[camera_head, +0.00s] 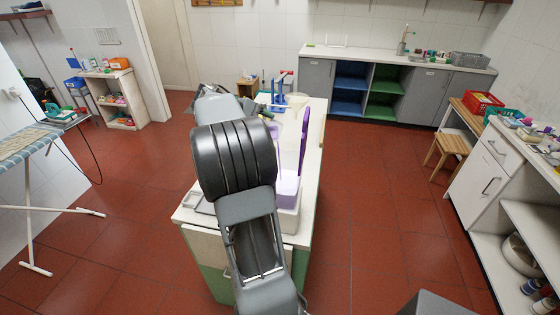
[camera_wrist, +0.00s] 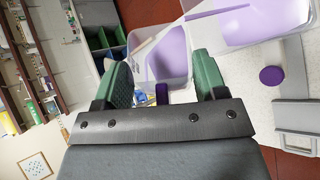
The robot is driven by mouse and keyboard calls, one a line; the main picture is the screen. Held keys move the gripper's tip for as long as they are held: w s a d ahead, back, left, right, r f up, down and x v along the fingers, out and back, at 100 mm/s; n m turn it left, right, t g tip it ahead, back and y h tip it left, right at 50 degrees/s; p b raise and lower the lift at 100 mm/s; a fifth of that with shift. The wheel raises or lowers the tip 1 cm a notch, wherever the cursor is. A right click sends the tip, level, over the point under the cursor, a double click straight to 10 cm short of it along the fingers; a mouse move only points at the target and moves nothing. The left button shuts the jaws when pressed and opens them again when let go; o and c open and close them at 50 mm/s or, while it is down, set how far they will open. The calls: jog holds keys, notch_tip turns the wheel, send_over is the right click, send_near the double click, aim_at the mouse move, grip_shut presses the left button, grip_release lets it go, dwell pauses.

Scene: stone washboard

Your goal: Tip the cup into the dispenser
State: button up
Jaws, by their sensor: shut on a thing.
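My gripper (camera_wrist: 161,68) shows in the wrist view with its two green fingers on either side of a clear cup (camera_wrist: 172,62), and it is shut on it. The cup looks tilted in this view and holds something purple. A larger clear container with purple contents, which looks like the dispenser (camera_wrist: 250,24), lies just past the cup. I cannot tell whether the two touch. In the head view, the dispenser (camera_head: 288,188) stands on the white worktop, partly behind my arm. My arm hides the gripper and the cup there.
The white-topped island (camera_head: 312,165) carries blue stands (camera_head: 282,85) at its far end. A round purple piece (camera_wrist: 271,77) lies on the white surface in the wrist view. A stool (camera_head: 452,150) and a cabinet (camera_head: 490,165) stand at right. Red floor lies open around the island.

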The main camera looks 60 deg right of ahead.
aim_at(277, 140)
jog(key=shift+s+a+f+m+t+h+b, duration=0.2)
jog(key=shift+s+f+m+t+h+b, duration=0.1)
jog(key=shift+s+f+m+t+h, duration=0.15)
dwell(0.8)
jog(key=shift+s+a+r+m+t+h+b, duration=0.15)
jog(key=shift+a+m+t+h+b, duration=0.25)
jog(key=shift+b, duration=1.4)
jog(key=shift+s+a+f+m+t+h+b, duration=0.35)
jog(key=shift+s+a+f+h+b, duration=0.25)
jog(key=shift+b, duration=1.95)
jog(key=shift+s+a+m+t+h+b, duration=0.25)
jog(key=shift+s+m+t+h+b, duration=0.2)
jog(key=shift+b, duration=2)
